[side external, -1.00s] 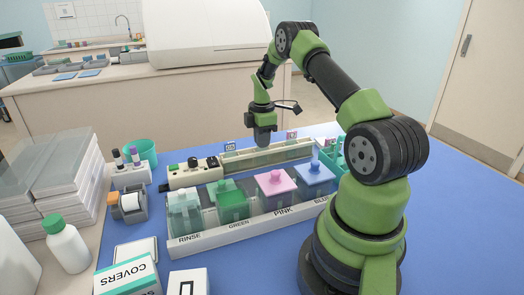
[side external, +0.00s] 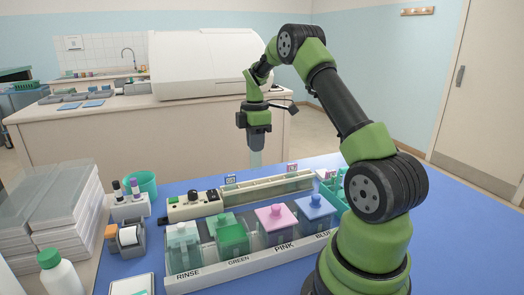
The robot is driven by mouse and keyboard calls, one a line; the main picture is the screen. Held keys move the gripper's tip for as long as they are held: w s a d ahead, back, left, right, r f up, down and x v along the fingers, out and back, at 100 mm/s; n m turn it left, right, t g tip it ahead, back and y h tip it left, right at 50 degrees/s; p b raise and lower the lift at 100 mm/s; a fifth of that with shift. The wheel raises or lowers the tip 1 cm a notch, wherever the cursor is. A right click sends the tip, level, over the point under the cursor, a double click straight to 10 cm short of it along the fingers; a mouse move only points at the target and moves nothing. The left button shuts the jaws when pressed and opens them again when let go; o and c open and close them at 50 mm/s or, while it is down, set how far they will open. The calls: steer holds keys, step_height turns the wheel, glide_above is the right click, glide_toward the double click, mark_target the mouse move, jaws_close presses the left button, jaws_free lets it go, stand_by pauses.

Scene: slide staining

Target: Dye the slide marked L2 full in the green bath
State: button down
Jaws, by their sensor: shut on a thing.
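My gripper (side external: 256,148) is shut on a clear, pale slide (side external: 255,160) that hangs upright below it, above the long pale slide rack (side external: 262,188). No mark on the slide can be read at this size. The green bath (side external: 232,238), labelled GREEN, stands in the white bath tray in front of the rack, with a green lid on it. My gripper is behind and above the baths, apart from them.
The rinse bath (side external: 184,252) is left of the green bath; the lidded pink bath (side external: 275,225) and blue bath (side external: 315,214) are to its right. A control strip (side external: 193,207) with knobs lies behind the baths. A teal cup (side external: 142,184) stands at left. Blue tabletop is free at right.

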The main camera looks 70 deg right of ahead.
steer(key=a, duration=1.1)
glide_toward(231, 221)
steer(key=s+a+r, duration=0.1)
steer(key=s+a, duration=0.1)
steer(key=a, duration=0.1)
steer(key=shift+w+d+f, duration=0.1)
steer(key=shift+f, duration=2.05)
steer(key=shift+w+d+f, duration=0.1)
steer(key=shift+f, duration=2.05)
stand_by(1.9)
